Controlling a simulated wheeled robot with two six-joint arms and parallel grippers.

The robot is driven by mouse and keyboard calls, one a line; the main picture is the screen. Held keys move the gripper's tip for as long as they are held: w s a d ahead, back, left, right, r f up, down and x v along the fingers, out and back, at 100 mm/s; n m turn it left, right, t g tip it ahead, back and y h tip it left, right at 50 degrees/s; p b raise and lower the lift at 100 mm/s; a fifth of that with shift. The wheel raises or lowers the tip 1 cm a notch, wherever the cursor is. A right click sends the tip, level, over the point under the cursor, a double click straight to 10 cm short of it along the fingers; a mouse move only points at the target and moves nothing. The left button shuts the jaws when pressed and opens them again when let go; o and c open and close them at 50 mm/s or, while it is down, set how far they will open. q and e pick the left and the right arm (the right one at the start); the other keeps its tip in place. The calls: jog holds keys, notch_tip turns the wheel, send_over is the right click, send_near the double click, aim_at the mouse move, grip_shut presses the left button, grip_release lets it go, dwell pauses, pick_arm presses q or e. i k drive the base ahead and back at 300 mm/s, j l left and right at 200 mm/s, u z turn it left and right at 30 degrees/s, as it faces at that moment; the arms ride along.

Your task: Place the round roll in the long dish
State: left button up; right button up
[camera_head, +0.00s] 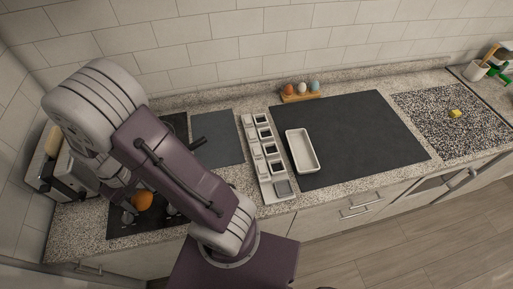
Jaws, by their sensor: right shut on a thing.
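The round roll (145,200) is orange-brown and sits low at the left, over the dark cooktop. My right gripper (137,207) is shut on it, with its fingers at the roll's sides; whether the roll touches the surface below is hard to tell. My right arm hides part of this area. A long white dish (316,166) with a raised rim lies empty on the dark mat at the centre, well to the right of the roll. My left gripper is not in view.
A white rack of small square compartments (284,198) stands just left of the dish. A wooden holder (300,97) with three egg-like things is behind it. A toaster (50,172) stands far left. The dark mat (375,135) is clear right of the dish.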

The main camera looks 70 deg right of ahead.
aim_at(301, 152)
jog(key=k+l+z, duration=0.15)
jog(key=z, duration=0.35)
jog(key=k+l+z, duration=0.1)
jog(key=z, duration=0.35)
jog(key=l+z, duration=0.35)
jog(key=z, duration=0.15)
jog(key=k, duration=0.05)
